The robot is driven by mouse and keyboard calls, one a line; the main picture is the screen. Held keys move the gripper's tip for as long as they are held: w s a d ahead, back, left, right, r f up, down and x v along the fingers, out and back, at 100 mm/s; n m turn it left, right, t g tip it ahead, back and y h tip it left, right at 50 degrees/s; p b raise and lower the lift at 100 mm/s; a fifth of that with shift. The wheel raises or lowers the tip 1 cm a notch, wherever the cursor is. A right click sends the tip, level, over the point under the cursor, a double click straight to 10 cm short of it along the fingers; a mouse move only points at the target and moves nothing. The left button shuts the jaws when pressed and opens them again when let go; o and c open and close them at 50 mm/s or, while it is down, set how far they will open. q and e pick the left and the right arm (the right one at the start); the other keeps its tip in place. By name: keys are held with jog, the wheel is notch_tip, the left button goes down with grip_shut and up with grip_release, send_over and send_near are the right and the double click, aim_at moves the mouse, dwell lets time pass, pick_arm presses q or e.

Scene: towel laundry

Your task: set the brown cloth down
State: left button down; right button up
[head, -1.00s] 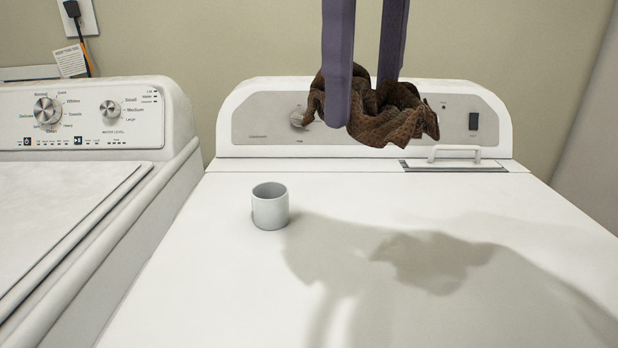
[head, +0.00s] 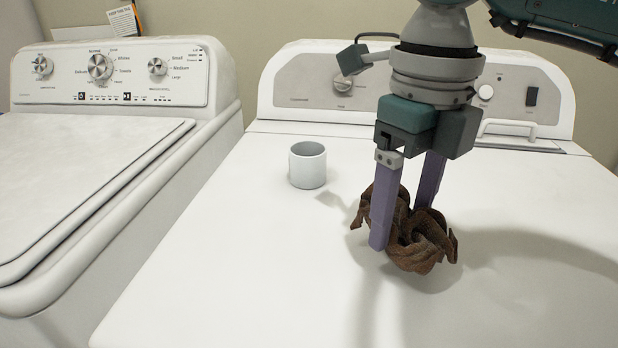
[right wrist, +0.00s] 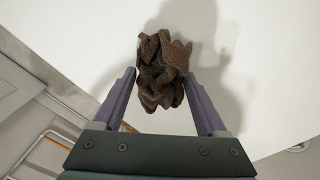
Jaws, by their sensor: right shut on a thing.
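The crumpled brown cloth (head: 422,256) is bunched in my right gripper (head: 403,226), over the white top of the right machine. The purple fingers point down, one on each side of the cloth, and are shut on it. The cloth is at or just above the top; I cannot tell whether it touches. In the right wrist view the cloth (right wrist: 162,75) sits between the fingertips, with white surface and shadow behind it. My left gripper is not in view.
A white cup (head: 307,166) stands upright on the machine top (head: 240,250), left of the cloth. A control panel and handle (head: 507,130) are at the back. A second white machine (head: 80,160) stands to the left. The front of the top is clear.

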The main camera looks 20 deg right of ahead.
aim_at(399, 233)
jog(key=shift+f, duration=1.35)
jog(key=shift+f, duration=0.1)
jog(key=o, duration=1.3)
notch_tip(399, 233, up, 12)
jog(key=shift+r, duration=0.15)
